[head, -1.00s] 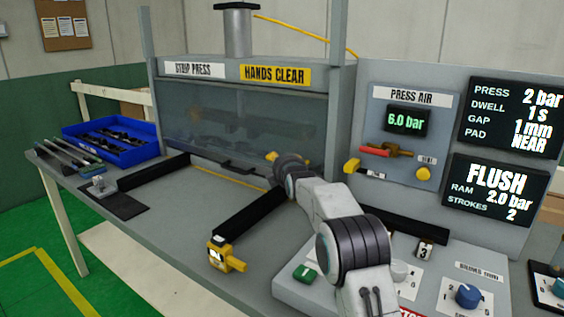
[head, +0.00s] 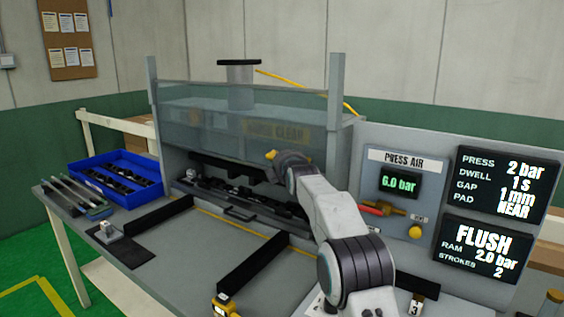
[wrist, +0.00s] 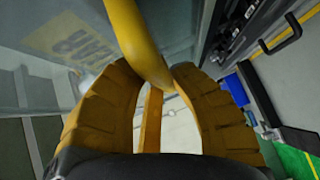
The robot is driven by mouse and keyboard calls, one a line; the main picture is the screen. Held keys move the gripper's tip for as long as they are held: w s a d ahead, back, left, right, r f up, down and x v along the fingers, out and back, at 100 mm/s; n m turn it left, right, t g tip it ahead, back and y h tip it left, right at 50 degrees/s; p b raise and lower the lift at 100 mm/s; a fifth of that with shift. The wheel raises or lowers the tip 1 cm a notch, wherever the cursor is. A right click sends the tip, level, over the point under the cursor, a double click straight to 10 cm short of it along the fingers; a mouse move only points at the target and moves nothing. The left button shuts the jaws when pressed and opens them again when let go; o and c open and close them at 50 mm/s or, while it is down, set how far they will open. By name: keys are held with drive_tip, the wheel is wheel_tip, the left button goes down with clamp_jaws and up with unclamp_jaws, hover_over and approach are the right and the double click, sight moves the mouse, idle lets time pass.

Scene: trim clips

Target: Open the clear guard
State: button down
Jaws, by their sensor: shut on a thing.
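The clear guard (head: 215,122) is raised on the press in the head view. It stands in front of the upper housing, and the HANDS CLEAR label shows dimly through it. Below its lower edge the press opening (head: 240,195) is uncovered, with dark fixture parts inside. In the wrist view my gripper (wrist: 165,95) has its brown fingers shut on a yellow handle (wrist: 140,45). The guard panel (wrist: 60,60) also shows there, at the left. In the head view my arm reaches up to the guard's right part and largely hides the grip.
A blue bin (head: 115,175) with dark clips stands at the left, beside several rods (head: 75,197). Black rails (head: 160,215) lie on the bench. The press air panel (head: 400,190) and a display (head: 502,186) stand right of my arm.

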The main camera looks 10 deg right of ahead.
drive_tip(key=shift+r, duration=0.25)
drive_tip(key=c, duration=1)
unclamp_jaws()
drive_tip(key=shift+f, duration=0.1)
drive_tip(key=shift+s+r, duration=0.3)
drive_tip(key=shift+s, duration=1.65)
drive_tip(key=shift+s+r, duration=0.3)
drive_tip(key=shift+s, duration=1.7)
drive_tip(key=shift+s+r, duration=0.3)
drive_tip(key=shift+s, duration=1.65)
